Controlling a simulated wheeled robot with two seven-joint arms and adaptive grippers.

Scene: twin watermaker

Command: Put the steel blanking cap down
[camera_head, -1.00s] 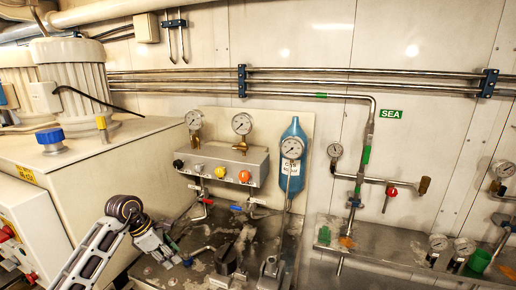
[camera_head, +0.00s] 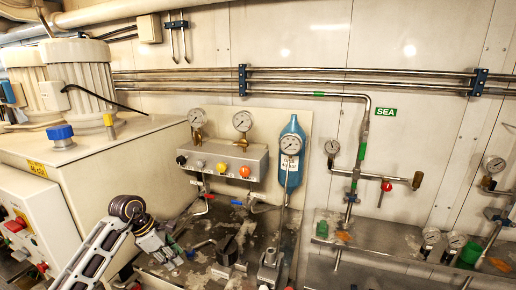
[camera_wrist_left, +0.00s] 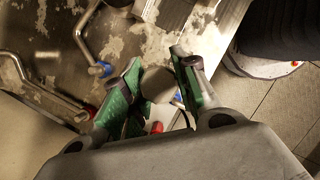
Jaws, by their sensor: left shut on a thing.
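The steel blanking cap (camera_wrist_left: 157,84) shows in the left wrist view as a round grey disc between the green-padded fingers of my left gripper (camera_wrist_left: 155,95). The fingers are shut on it. In the head view my left gripper (camera_head: 172,256) is at the left end of the stained steel bench (camera_head: 203,270), low in the picture. The cap cannot be made out there. Whether the cap touches the bench is not clear. My right gripper is not in view.
A gauge panel with coloured knobs (camera_head: 222,163) and a blue bottle (camera_head: 291,165) stand behind the bench. Bent pipes with blue (camera_wrist_left: 100,69) and red ends lie close to the left gripper. A dark fitting (camera_head: 228,250) stands right of it. A pale cabinet (camera_head: 110,165) borders the left.

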